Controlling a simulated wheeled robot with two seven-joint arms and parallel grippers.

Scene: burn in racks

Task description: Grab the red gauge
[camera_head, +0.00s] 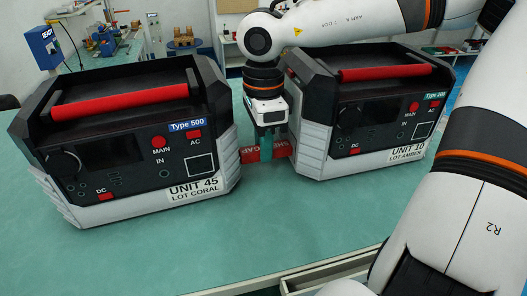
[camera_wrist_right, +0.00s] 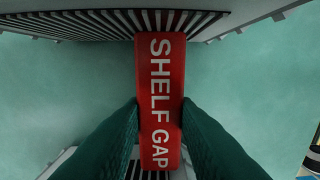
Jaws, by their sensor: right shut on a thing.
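The red gauge (camera_head: 250,155) is a red block lettered "SHELF GAP", low in the gap between two power units. In the right wrist view the gauge (camera_wrist_right: 160,75) runs lengthwise up the picture. My right gripper (camera_head: 266,140) points down into the gap, and its fingers hide the gauge's middle in the head view. In the right wrist view its two dark fingers press on the gauge's long sides near the lower half, shut on it. Whether the gauge's ends touch the units, I cannot tell. My left gripper is not in view.
The Unit 45 power unit (camera_head: 120,165) stands left of the gap and the Unit 10 power unit (camera_head: 350,125) right, both with red handles. The green bench top (camera_head: 290,230) is clear in front. Tools and a blue device (camera_head: 42,46) stand behind.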

